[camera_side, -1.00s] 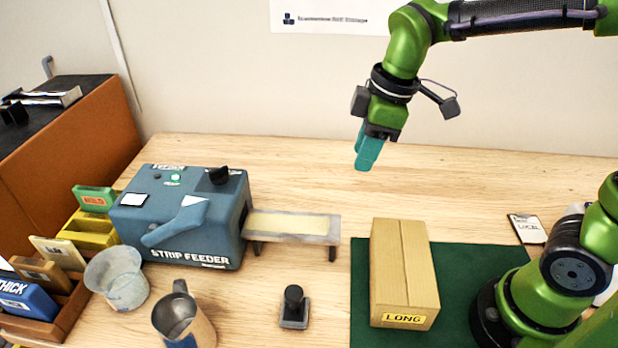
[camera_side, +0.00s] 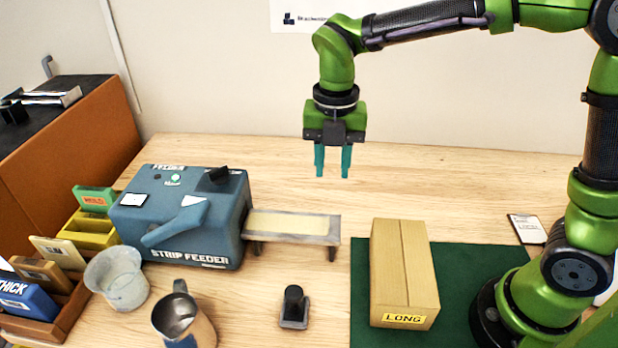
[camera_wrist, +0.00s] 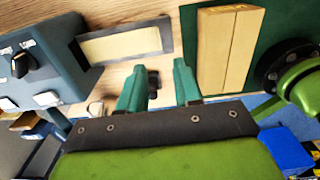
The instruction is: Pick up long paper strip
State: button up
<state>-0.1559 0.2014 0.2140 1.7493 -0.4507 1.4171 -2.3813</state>
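A long cream paper strip (camera_side: 290,223) lies flat on the grey outfeed tray (camera_side: 334,229) of the blue strip feeder (camera_side: 185,228). The strip also shows in the wrist view (camera_wrist: 120,45), lying along the tray. My gripper (camera_side: 332,174) has two teal fingers pointing down, apart with nothing between them. It is in the air above the table, above and slightly right of the tray in the side view. In the wrist view the gripper (camera_wrist: 158,78) shows its open fingers, with the strip up and to the left of them.
A closed carton labelled LONG (camera_side: 404,270) sits on a green mat (camera_side: 470,270) right of the tray. A black-knobbed stamp (camera_side: 294,307), a metal jug (camera_side: 184,318) and a translucent cup (camera_side: 117,279) stand in front. Boxes in a wooden rack (camera_side: 60,315) are at left. The table's back is clear.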

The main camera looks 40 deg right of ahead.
aim_at(328, 225)
notch_tip(328, 225, down, 12)
jog(key=shift+f, duration=0.1)
grip_shut()
dwell(0.5)
